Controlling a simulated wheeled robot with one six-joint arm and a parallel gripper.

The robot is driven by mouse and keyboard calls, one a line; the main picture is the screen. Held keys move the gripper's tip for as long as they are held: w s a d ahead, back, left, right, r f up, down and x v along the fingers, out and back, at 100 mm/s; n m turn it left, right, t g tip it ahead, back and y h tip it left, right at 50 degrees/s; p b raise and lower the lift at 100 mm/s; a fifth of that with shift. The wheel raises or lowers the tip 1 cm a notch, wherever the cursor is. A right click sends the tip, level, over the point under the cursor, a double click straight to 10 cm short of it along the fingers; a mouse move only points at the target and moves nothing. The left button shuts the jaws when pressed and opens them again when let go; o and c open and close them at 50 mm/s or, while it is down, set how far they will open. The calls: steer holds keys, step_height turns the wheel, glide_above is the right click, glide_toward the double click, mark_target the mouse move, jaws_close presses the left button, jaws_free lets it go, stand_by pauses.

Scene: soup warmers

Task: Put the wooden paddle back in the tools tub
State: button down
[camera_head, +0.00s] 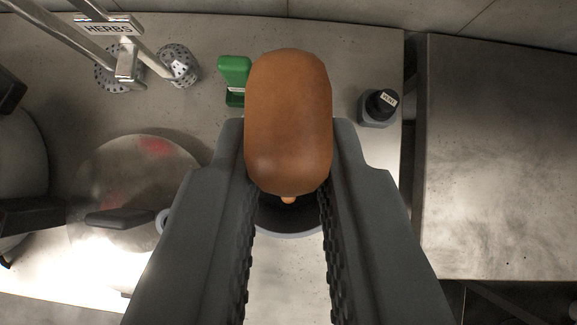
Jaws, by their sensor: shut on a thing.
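The wooden paddle (288,120) is a rounded brown piece between the two dark grey fingers of my gripper (288,160). My gripper is shut on it. A small lighter brown tip (288,200) shows just below its near end. Behind the paddle and between the fingers is a round container with a dark inside and a pale rim (290,235). It may be the tools tub, but no label shows. The paddle and fingers hide much of it, and I cannot tell how far the paddle is above or inside it.
A green object (234,75) stands close left of the paddle, and a small dark labelled knob (381,105) to the right. A round metal lid (135,200), perforated holders (179,65) and a "HERBS" sign (109,26) are at left. A bare metal surface (500,170) lies right, across a gap.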

steer(key=shift+f, duration=0.2)
steer(key=c, duration=1.3)
jaws_free()
steer(key=a+v, duration=0.1)
steer(key=v, duration=1.6)
steer(key=s+f+t, duration=0.4)
steer(key=s+f, duration=0.3)
steer(key=s, duration=0.6)
steer(key=s+f+m+t, duration=0.1)
steer(key=s+f+t, duration=0.4)
steer(key=s, duration=0.8)
step_height(320, 180, down, 3)
steer(key=shift+s+f+h, duration=0.15)
steer(key=shift+h, duration=0.25)
